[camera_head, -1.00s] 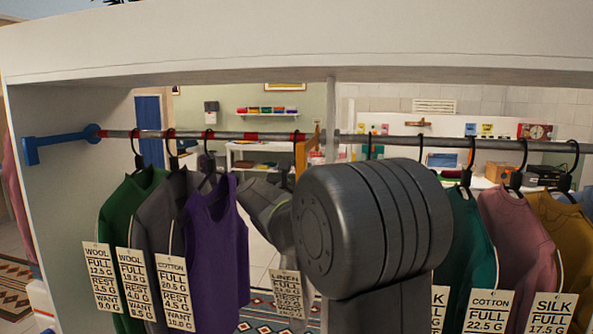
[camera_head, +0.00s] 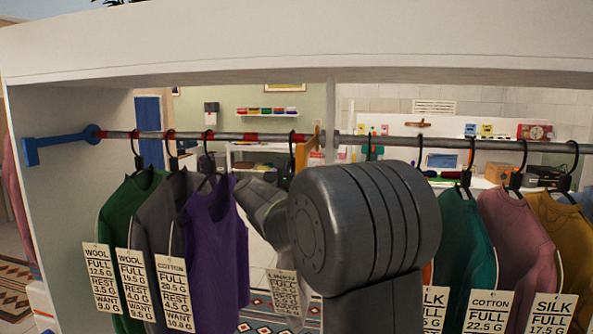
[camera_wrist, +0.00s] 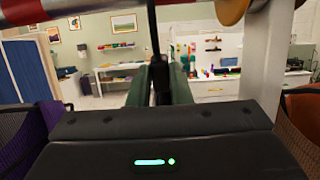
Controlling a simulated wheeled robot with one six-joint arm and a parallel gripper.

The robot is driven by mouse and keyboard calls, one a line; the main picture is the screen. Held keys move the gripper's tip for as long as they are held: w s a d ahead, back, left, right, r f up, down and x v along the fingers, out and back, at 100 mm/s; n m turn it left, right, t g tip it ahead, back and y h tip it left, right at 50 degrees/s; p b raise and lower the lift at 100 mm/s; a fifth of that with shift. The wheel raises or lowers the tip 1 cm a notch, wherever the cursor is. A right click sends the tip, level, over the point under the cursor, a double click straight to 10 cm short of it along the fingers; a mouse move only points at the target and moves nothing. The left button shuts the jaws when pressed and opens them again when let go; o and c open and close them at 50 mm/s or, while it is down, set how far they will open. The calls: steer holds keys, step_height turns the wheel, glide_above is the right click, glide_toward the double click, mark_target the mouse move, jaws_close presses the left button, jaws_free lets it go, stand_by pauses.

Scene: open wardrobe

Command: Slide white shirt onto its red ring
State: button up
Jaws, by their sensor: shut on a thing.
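My gripper (camera_wrist: 160,84) is shut on the black neck of a hanger (camera_wrist: 153,30), whose hook rises toward the rail in the wrist view. In the head view the hook (camera_head: 292,140) is at the rail, right of a red band (camera_head: 251,136). A linen tag (camera_head: 287,292) hangs below. The white shirt is mostly hidden behind my arm in the head view, and I cannot make it out in the wrist view. A red band on the rail (camera_wrist: 40,9) shows at upper left of the wrist view, left of the hook. I cannot tell whether the hook touches red.
A purple top (camera_head: 216,245), a grey garment (camera_head: 160,225) and a green one (camera_head: 130,225) hang at left. An orange divider (camera_head: 303,155) stands just right of the hook. Teal (camera_head: 466,240), pink (camera_head: 515,240) and mustard (camera_head: 560,230) garments hang further right.

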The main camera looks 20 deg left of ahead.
steer(key=s+a, duration=0.2)
steer(key=a, duration=0.8)
steer(key=shift+s+a, duration=0.25)
steer(key=shift+a, duration=0.05)
steer(key=o, duration=0.9)
steer(key=shift+f, duration=0.1)
steer(key=b+v, duration=0.3)
steer(key=v, duration=1.1)
steer(key=shift+w+d, duration=0.1)
steer(key=shift+w, duration=0.05)
